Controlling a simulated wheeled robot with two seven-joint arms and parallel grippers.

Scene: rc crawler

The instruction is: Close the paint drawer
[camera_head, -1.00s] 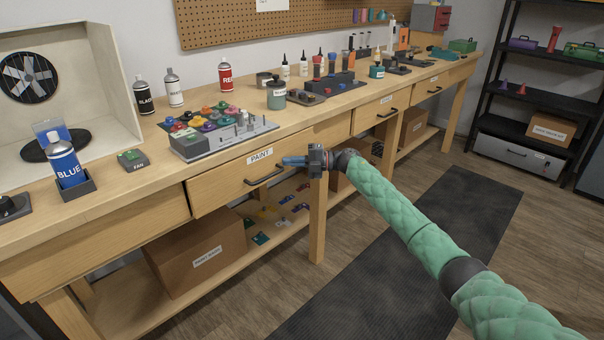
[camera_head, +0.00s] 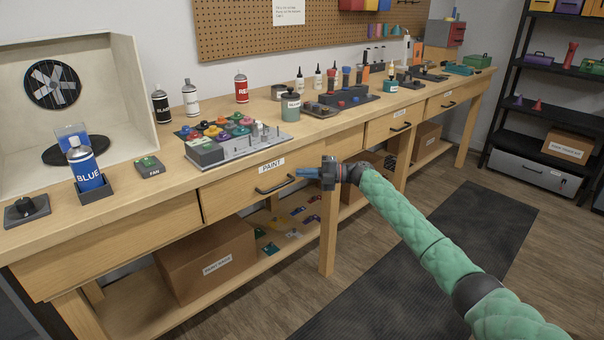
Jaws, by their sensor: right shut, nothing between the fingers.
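The paint drawer (camera_head: 236,190) is the wooden drawer with a "PAINT" label in the workbench's front, left of the middle of the head view. Its dark bar handle (camera_head: 274,186) is on the front. The drawer looks nearly flush with the bench front, with a thin dark gap at its left edge; I cannot tell if it is fully in. My right gripper (camera_head: 302,173) is shut and empty. Its fingers point left at the drawer's right part, close to the handle's right end; whether they touch the front is unclear. My left gripper is not in view.
Paint pots (camera_head: 216,128), a grey jar (camera_head: 290,108) and spray cans stand on the benchtop (camera_head: 340,122) above the drawer. A bench leg (camera_head: 328,235) is below my right gripper. A cardboard box (camera_head: 208,258) is on the lower shelf.

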